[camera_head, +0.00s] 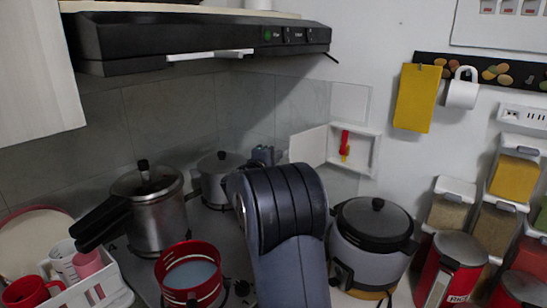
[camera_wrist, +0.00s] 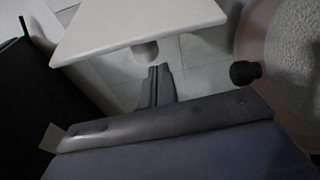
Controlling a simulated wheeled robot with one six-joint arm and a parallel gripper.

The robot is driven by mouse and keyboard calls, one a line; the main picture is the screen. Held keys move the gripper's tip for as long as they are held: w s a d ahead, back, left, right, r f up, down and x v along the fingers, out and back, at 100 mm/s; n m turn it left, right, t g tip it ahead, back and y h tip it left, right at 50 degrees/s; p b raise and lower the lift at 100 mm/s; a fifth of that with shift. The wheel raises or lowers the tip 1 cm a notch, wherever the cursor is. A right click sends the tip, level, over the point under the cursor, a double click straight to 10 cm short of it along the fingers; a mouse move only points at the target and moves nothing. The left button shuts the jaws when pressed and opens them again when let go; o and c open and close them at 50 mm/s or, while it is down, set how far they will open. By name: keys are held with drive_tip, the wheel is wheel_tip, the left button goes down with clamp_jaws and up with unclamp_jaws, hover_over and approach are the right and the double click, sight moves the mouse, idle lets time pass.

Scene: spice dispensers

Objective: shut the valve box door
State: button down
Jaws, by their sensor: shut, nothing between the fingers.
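The valve box (camera_head: 368,154) is a white recess in the wall, with a red valve handle (camera_head: 345,141) inside it. Its white door (camera_head: 308,147) stands open, swung out to the left. My gripper (camera_head: 263,154) shows only in part behind my dark arm, left of the door. In the wrist view my gripper (camera_wrist: 159,75) is shut and empty. A white panel (camera_wrist: 140,25) that looks like the door lies just beyond the fingertips there; I cannot tell whether they touch.
Below are a steel pressure cooker (camera_head: 155,210), a lidded pot (camera_head: 216,172), a red pot (camera_head: 190,274) and a rice cooker (camera_head: 372,245). A range hood (camera_head: 190,40) hangs above. A yellow cloth (camera_head: 417,98) and white mug (camera_head: 462,92) hang right of the box.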

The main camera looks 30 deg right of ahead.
drive_tip(key=shift+s+d, duration=0.1)
drive_tip(key=shift+s, duration=0.3)
drive_tip(key=shift+f, duration=0.1)
